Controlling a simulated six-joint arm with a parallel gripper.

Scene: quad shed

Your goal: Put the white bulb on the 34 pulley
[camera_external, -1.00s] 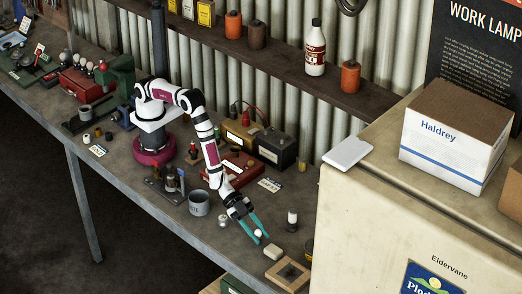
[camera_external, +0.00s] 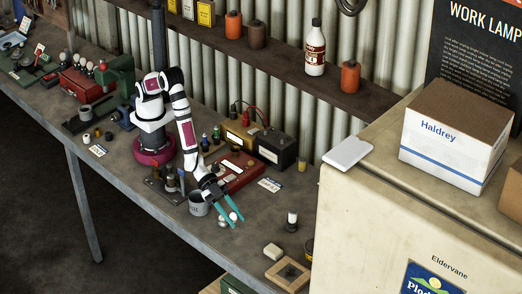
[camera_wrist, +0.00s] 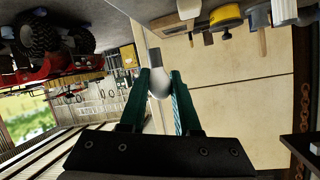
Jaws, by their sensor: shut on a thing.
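My gripper (camera_external: 238,222) has its two teal fingers above the bench, just right of the grey mug. In the wrist view my gripper (camera_wrist: 160,85) is shut on the white bulb (camera_wrist: 160,83), a round white globe with a grey cap pointing away from me. In the external view the white bulb (camera_external: 234,216) shows small between the fingers, with another pale spot close to its lower left that I cannot make out. No number 34 is readable, and I cannot tell which thing is the 34 pulley.
The grey mug (camera_external: 197,208) stands close left of the fingers. A red case (camera_external: 235,172) and a dark battery (camera_external: 277,148) lie behind.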

